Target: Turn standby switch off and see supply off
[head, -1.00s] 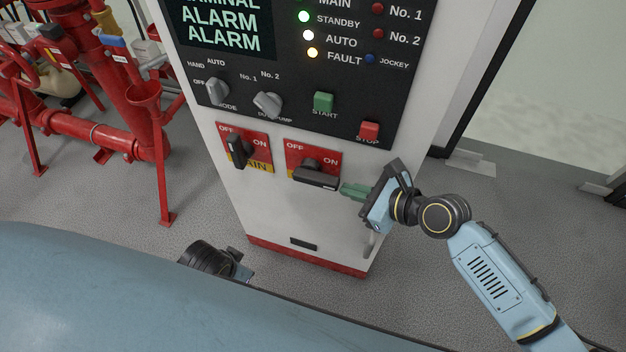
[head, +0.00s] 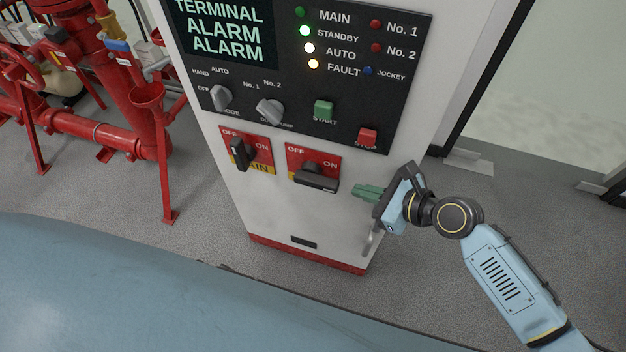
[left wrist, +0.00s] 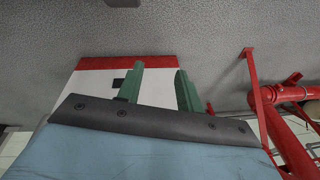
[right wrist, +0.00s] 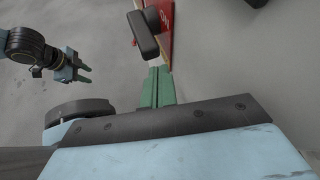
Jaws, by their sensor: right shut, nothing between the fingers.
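The standby switch (head: 318,178) is the right-hand black rotary handle on a red and yellow OFF/ON plate. Its handle lies roughly level, pointing right to the ON side. My right gripper (head: 358,191) is shut and empty, just right of the handle's end with a small gap. The right wrist view shows the shut green fingers (right wrist: 157,72) close below the handle (right wrist: 146,36). My left gripper (left wrist: 160,88) is open and empty, low before the cabinet; it also shows in the right wrist view (right wrist: 84,70).
The left switch (head: 241,154) on the cabinet has its handle upright. Grey selector knobs (head: 221,97), a green START button (head: 324,109) and a red STOP button (head: 367,137) sit above. Red pipes (head: 90,130) stand at left. Floor right of the cabinet is clear.

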